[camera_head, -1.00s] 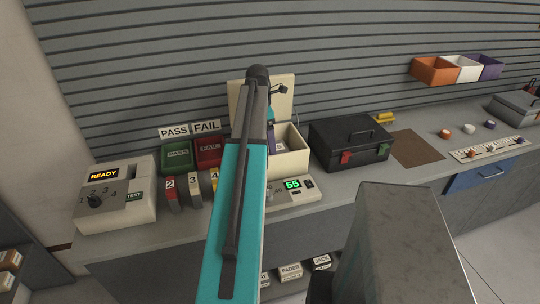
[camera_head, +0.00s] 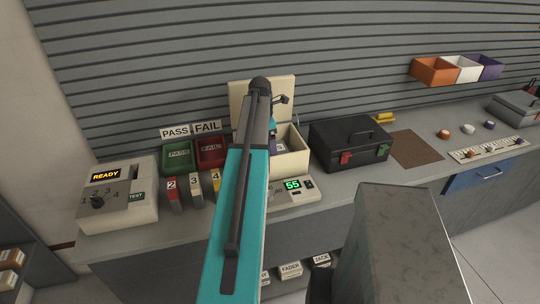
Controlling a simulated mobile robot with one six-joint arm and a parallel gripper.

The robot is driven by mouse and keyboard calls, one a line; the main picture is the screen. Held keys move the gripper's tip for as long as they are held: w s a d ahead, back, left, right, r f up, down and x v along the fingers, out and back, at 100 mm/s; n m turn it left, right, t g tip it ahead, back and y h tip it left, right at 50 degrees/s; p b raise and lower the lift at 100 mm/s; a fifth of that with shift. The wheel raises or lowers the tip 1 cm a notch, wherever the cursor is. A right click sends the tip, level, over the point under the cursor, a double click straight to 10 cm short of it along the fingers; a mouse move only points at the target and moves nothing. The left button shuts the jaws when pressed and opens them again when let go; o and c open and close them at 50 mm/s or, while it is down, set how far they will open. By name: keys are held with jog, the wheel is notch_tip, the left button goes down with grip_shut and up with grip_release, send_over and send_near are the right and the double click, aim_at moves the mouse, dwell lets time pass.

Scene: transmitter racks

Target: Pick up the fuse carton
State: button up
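I cannot make out a carton that reads as fuse. Several small labelled cartons stand on a low shelf under the counter, among them one marked FADER (camera_head: 290,270) and one marked JACK (camera_head: 321,260). Another label beside my arm is partly hidden. My teal and grey arm crosses the middle of the view and reaches over the open cream box (camera_head: 291,163) on the counter. The arm covers part of this box and whatever lies behind it. My gripper's fingers cannot be made out, so their opening and any hold are hidden.
On the counter stand a tester reading READY (camera_head: 118,196), a green PASS bin (camera_head: 177,156), a red FAIL bin (camera_head: 210,152), a scale reading 55 (camera_head: 293,190) and a black case (camera_head: 350,146). A brown mat (camera_head: 416,149) lies bare. More small cartons (camera_head: 10,257) sit at the lower left.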

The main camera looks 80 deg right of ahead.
jog(key=shift+s+f+p, duration=0.15)
jog(key=shift+f+p, duration=0.2)
jog(key=shift+f, duration=1.05)
jog(key=shift+d, duration=0.1)
jog(key=c, duration=1.5)
jog(key=shift+r, duration=0.15)
notch_tip(320, 180, up, 8)
jog(key=b, duration=0.2)
jog(key=shift+d+r+b, duration=0.1)
jog(key=shift+r+b, duration=0.05)
jog(key=shift+b, duration=0.2)
jog(key=shift+r, duration=0.75)
